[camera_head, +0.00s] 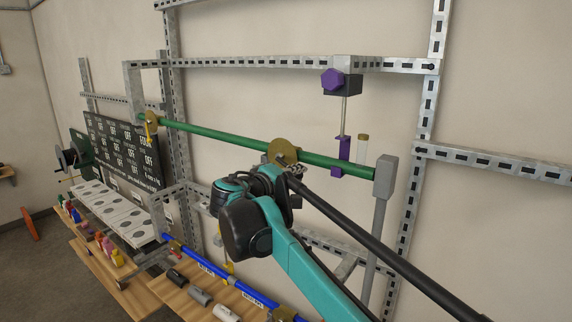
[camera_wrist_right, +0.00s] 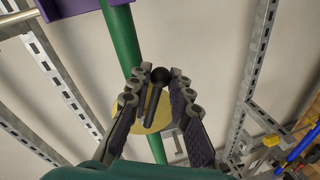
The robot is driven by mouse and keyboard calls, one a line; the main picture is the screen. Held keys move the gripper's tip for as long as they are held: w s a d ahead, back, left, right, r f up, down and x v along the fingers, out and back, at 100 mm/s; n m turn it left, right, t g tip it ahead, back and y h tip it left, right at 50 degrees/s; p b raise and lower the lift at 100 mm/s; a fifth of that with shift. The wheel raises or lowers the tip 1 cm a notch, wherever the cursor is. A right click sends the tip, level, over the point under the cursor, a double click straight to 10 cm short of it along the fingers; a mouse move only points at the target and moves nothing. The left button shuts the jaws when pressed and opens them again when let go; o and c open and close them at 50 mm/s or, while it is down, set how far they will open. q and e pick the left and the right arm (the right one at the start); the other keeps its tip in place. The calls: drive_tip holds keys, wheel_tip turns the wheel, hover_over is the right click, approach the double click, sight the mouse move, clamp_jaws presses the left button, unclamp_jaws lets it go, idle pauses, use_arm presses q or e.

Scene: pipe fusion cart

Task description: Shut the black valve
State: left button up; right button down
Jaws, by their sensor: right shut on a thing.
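The black valve's lever (camera_wrist_right: 152,103), a thin dark rod with a round black knob, stands between the fingers of my right gripper (camera_wrist_right: 161,79) in the right wrist view. The fingers are shut on it near the knob. Behind it is a brass-coloured disc (camera_wrist_right: 150,127) on a green pipe (camera_wrist_right: 124,40). In the head view the disc (camera_head: 284,151) sits on the green pipe (camera_head: 222,137), with my right gripper (camera_head: 290,172) just in front of it. The gripper and arm hide the lever there. My left gripper is not in view.
A purple valve part (camera_head: 342,150) hangs right of the disc, below a purple knob (camera_head: 332,79). A blue pipe (camera_head: 215,270) runs lower down. A dark sign board (camera_head: 122,150) stands at left. Slotted metal frames surround the pipe.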

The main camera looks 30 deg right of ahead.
drive_tip(key=shift+w+a+f+m+t+b, duration=0.1)
drive_tip(key=shift+w+f+m+t+b, duration=0.1)
drive_tip(key=shift+f+m, duration=0.25)
drive_tip(key=shift+w+a+f+m+t+b, duration=0.15)
drive_tip(key=shift+f+m, duration=0.1)
drive_tip(key=shift+m, duration=0.3)
drive_tip(key=shift+d, duration=0.1)
drive_tip(key=shift+w+a+f+m+t+b, duration=0.25)
drive_tip(key=shift+w+f+m+b, duration=0.25)
drive_tip(key=shift+m, duration=0.4)
drive_tip(key=shift+f, duration=0.1)
